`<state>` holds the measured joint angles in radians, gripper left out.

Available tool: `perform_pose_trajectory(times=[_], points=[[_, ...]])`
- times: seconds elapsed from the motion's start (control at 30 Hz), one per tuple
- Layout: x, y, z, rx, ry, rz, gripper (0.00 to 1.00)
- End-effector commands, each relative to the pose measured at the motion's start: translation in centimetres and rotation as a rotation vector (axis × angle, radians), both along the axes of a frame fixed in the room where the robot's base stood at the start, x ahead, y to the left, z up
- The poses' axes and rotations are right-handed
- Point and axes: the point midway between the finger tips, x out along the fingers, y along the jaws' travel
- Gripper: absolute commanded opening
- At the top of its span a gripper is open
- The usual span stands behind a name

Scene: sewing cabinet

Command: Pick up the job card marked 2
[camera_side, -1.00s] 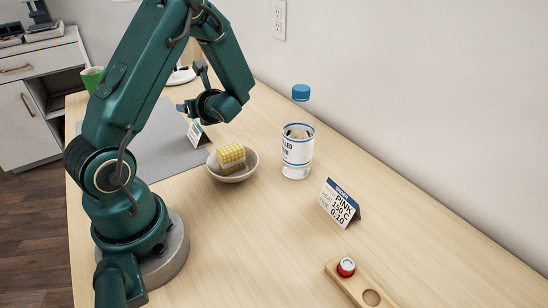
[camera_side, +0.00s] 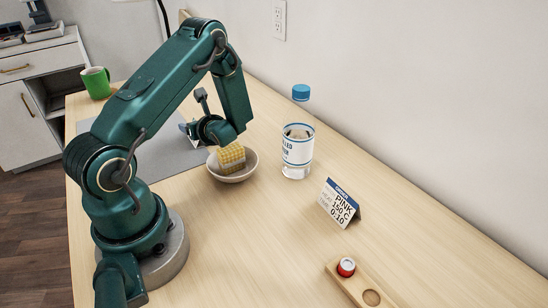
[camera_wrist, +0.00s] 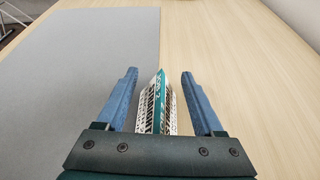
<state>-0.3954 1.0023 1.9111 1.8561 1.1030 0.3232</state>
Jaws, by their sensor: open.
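A small folded tent card (camera_wrist: 158,108) with a teal ridge and printed white sides stands in the wrist view. It stands between the two blue fingers of my gripper (camera_wrist: 160,76). The fingers are open, with a gap on each side of the card. The print on it is too slanted to read for sure, so I cannot confirm the 2. In the side view my gripper is low at the grey mat's near edge, and the card is mostly hidden by it.
A bowl (camera_side: 215,173) with a yellow sponge (camera_side: 231,156) sits close to my gripper. The grey mat (camera_side: 158,153) is clear; a green mug (camera_side: 95,82) stands behind.

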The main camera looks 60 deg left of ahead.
Motion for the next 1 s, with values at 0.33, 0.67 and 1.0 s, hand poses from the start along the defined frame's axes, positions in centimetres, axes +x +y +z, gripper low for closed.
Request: perform_pose_trajectory(times=[0.33,0.67,1.0], points=[[0.02,0.03,0.01,0.000,0.000,-0.001,0.16],[0.02,0.02,0.02,0.000,0.000,-0.001,0.00],[0.05,0.04,0.54,0.001,-0.003,0.000,0.00]])
